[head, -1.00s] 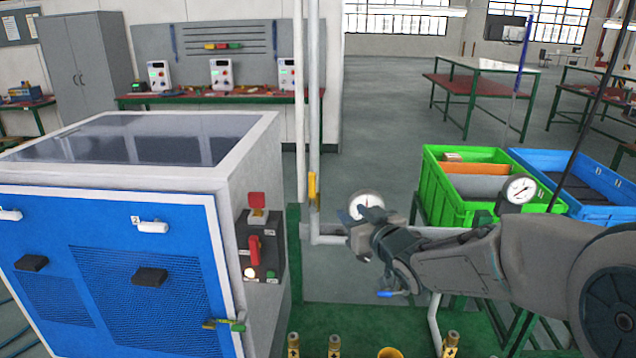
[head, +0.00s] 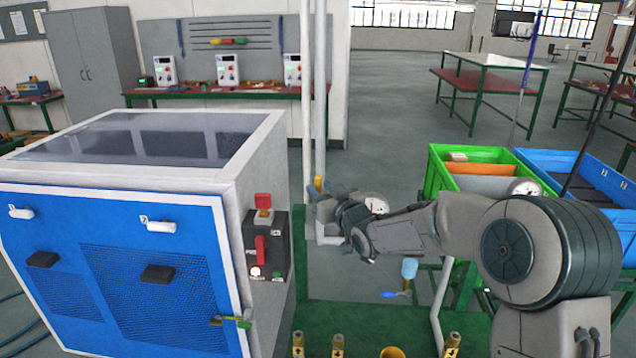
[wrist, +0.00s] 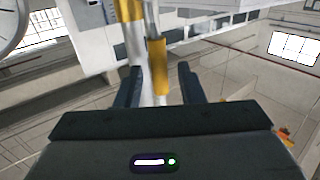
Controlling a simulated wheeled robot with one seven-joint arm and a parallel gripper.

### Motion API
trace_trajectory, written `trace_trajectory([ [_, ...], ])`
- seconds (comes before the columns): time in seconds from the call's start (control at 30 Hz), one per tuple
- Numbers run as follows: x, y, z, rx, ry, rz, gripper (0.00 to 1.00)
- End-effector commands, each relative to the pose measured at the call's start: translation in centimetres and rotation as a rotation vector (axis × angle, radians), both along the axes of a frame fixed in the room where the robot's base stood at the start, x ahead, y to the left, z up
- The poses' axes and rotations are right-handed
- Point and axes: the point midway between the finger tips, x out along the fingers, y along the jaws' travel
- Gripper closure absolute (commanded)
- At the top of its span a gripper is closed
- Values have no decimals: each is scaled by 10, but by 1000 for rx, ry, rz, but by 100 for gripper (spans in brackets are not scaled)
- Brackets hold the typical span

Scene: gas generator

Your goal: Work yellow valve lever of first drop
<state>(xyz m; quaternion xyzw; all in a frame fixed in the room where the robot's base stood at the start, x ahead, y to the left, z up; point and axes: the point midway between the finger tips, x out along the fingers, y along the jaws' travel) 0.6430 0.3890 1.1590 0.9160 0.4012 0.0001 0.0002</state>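The yellow valve lever (head: 318,184) stands upright against the vertical pipe, just right of the blue-fronted generator. My gripper (head: 318,203) is beside it in the head view and hides its lower part. In the wrist view the yellow lever (wrist: 157,64) shows between the two dark fingers of my gripper (wrist: 161,85), with pale pipe behind it. The fingers are apart, with a gap on each side of the lever. Whether the lever is fully within their depth is hard to tell.
The generator (head: 120,265) with its red-handled switch panel (head: 267,245) stands close to the left. A pressure gauge (head: 374,203) is partly hidden behind my arm. A blue-handled valve (head: 395,294) sits lower. Green (head: 437,185) and blue crates (head: 612,215) are at the right.

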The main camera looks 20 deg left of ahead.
Motion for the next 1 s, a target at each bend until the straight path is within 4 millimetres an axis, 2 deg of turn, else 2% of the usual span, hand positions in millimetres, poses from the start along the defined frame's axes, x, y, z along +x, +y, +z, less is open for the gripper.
trace_trajectory([
  [0.2, 13, 14, 0, 0, 1, 0, 65],
  [0.57, 16, 17, 0, 0, 0, -1, 65],
  [0.6, 16, 17, 0, 0, 0, -1, 76],
  [0.7, 16, 16, 0, 0, 0, -1, 100],
  [1.0, 15, 17, -2, 14, 3, 2, 100],
])
